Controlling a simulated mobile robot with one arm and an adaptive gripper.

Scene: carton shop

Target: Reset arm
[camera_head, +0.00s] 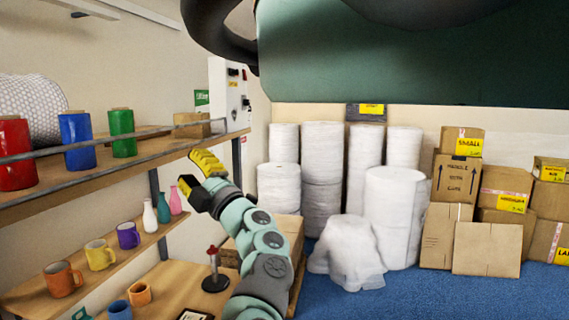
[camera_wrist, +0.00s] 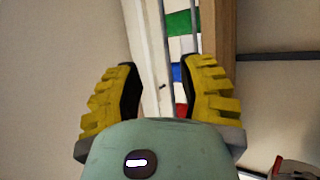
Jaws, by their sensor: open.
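My gripper (camera_head: 199,175) is at the end of my raised arm, in front of the shelf unit's right end in the head view. Its yellow ribbed fingers stand apart with nothing between them. In the wrist view my gripper (camera_wrist: 158,90) also shows open and empty.
The upper shelf (camera_head: 110,160) holds red, blue and green rolls and a small box. The shelf (camera_head: 110,275) below carries mugs and bottles. White wrapped rolls (camera_head: 322,170) and cartons (camera_head: 487,247) stand at the back. Blue floor (camera_head: 430,298) is clear at lower right.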

